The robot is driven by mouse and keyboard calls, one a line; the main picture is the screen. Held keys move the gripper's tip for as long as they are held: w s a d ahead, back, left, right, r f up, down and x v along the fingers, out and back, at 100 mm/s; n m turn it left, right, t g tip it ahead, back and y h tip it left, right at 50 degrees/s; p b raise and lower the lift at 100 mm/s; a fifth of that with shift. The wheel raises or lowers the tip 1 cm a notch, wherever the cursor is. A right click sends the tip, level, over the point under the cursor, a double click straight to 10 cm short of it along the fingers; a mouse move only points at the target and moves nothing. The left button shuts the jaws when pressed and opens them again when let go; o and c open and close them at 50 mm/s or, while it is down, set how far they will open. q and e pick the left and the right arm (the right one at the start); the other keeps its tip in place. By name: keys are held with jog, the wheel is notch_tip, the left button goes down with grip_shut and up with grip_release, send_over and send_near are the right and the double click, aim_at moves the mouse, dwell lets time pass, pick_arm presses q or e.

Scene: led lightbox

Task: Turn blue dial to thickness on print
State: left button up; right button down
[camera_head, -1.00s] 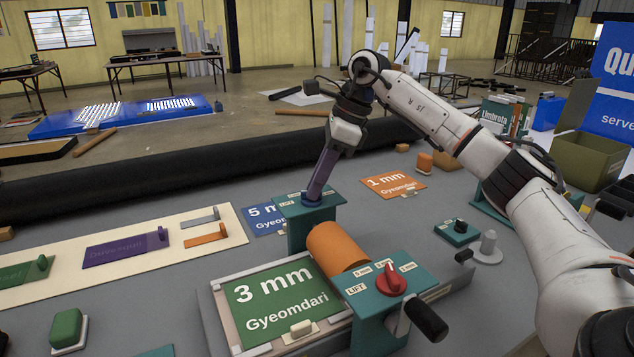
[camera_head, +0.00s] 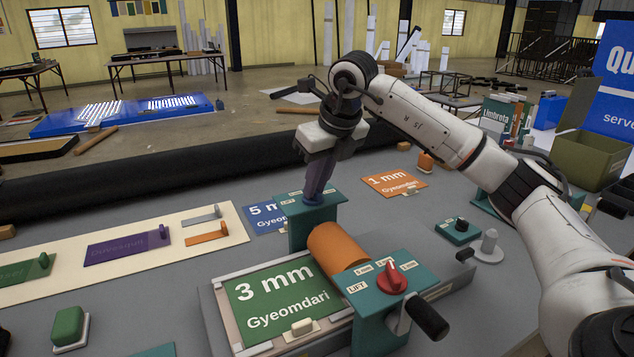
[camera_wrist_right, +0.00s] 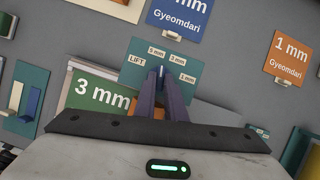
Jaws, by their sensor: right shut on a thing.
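The blue dial (camera_head: 312,199) sits on top of the far teal roller stand (camera_head: 325,211). My right gripper (camera_head: 314,192) is shut on this dial from above, its fingers slightly tilted. In the wrist view the fingertips (camera_wrist_right: 160,75) close around the dial on the teal plate (camera_wrist_right: 135,82), with LIFT and several mm labels around it. The fingers hide most of the dial, so I cannot tell its exact setting. The green print (camera_head: 275,299) reads "3 mm Gyeomdari" and lies in front of the orange roller (camera_head: 338,247). My left gripper is out of view.
A red dial (camera_head: 391,277) sits on the near teal stand, beside a black crank handle (camera_head: 427,316). A blue 5 mm card (camera_head: 262,216) and an orange 1 mm card (camera_head: 394,183) lie behind. A cream board (camera_head: 120,262) lies left.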

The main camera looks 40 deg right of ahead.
jog(key=m, duration=0.2)
jog(key=m+h, duration=0.1)
jog(key=m, duration=0.1)
jog(key=m+h, duration=0.1)
jog(key=m, duration=0.1)
jog(key=shift+w+a+m+g, duration=0.15)
jog(key=shift+a+m+g, duration=0.15)
jog(key=shift+g, duration=0.1)
jog(key=shift+h, duration=0.3)
jog(key=c, duration=1.8)
grip_release()
jog(key=shift+v, duration=5.2)
jog(key=shift+w, duration=0.1)
